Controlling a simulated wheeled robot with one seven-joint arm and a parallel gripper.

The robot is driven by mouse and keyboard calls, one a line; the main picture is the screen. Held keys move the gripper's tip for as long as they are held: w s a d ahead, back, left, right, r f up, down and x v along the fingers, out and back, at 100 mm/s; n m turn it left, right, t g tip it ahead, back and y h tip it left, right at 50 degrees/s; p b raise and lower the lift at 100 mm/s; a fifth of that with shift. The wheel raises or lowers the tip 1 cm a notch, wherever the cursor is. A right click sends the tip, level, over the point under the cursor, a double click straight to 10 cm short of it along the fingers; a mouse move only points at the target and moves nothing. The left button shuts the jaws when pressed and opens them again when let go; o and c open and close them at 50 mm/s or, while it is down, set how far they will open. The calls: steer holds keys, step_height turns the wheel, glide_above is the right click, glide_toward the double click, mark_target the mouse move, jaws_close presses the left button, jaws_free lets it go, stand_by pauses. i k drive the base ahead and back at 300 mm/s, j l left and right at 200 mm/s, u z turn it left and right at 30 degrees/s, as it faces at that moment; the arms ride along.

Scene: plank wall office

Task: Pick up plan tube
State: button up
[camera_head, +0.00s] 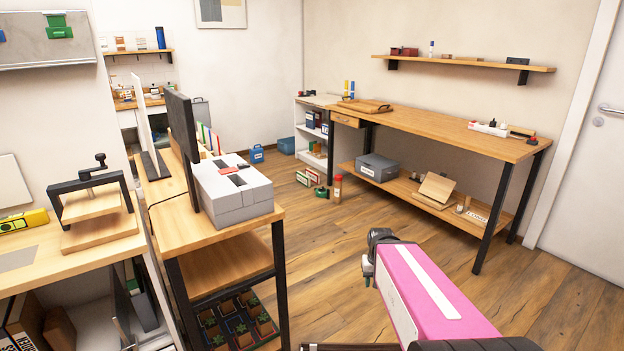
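No thing in view is clearly marked as the plan tube. A blue upright cylinder (160,38) stands at the right end of the small far wall shelf. A tan upright cylinder with a red top (337,188) stands on the floor in front of the long workbench. I cannot tell if either is the plan tube. My pink and white arm reaches in from the bottom right. The dark part at its far end, with my gripper (369,270), is over bare floor, well apart from both cylinders. Its fingers are too small and turned away to show open or shut.
The long wooden workbench (440,121) with a lower shelf stands along the right wall. A desk (205,228) with monitors and a grey-white box (232,192) is at left centre. Small items (307,178) lie on the floor. Wooden floor between desk and bench is mostly clear.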

mark_target(338, 188)
steer(key=i, duration=2.5)
steer(key=i+j+z, duration=0.1)
steer(key=i, duration=0.4)
steer(key=i+j+z, duration=0.15)
steer(key=i, duration=0.35)
steer(key=z, duration=0.3)
steer(key=i+j, duration=0.1)
steer(key=i, duration=0.2)
